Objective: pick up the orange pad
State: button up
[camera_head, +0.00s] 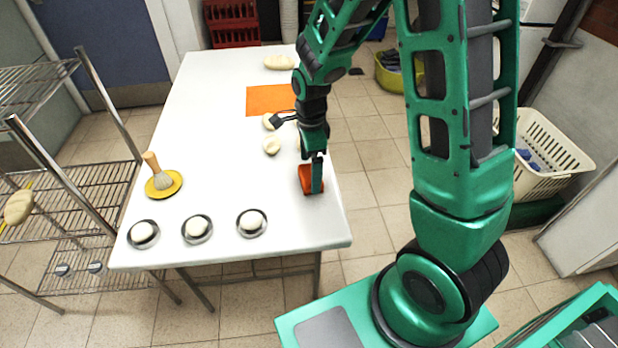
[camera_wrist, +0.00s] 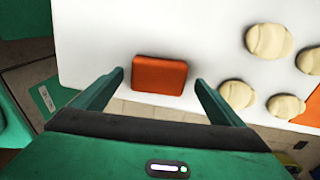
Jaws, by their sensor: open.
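The orange pad (camera_head: 305,178) is a small block with rounded corners near the right edge of the white table (camera_head: 215,100). In the head view my gripper (camera_head: 315,185) is down at the pad and hides part of it. In the wrist view the whole face of the pad (camera_wrist: 159,75) shows between and just beyond the two spread fingertips of my gripper (camera_wrist: 158,76). There is white or floor visible between each finger and the pad, so my gripper is open and holds nothing. I cannot tell how high the fingertips are above the table.
Several pale, bun-like things (camera_wrist: 268,41) lie on the table near the pad, some by a flat orange mat (camera_head: 265,100). Three small dishes with white pieces (camera_head: 198,228) stand along the front edge. A brush (camera_head: 158,172) stands on a yellow disc at the left. The table's front right is clear.

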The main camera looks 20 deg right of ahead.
jog(key=shift+f, duration=1.35)
jog(key=shift+c, duration=0.3)
jog(key=c, duration=1.1)
jog(key=shift+r, duration=0.2)
notch_tip(320, 180, up, 4)
jog(key=shift+r, duration=0.1)
jog(key=s+a+r, duration=0.2)
jog(key=a, duration=0.1)
jog(key=s+a+r, duration=0.2)
jog(key=a, duration=0.1)
jog(key=s+a+r, duration=0.1)
jog(key=a+r, duration=0.1)
jog(key=a, duration=0.2)
jog(key=shift+s+a+r, duration=0.1)
jog(key=shift+s+r, duration=0.15)
jog(key=shift+s, duration=0.15)
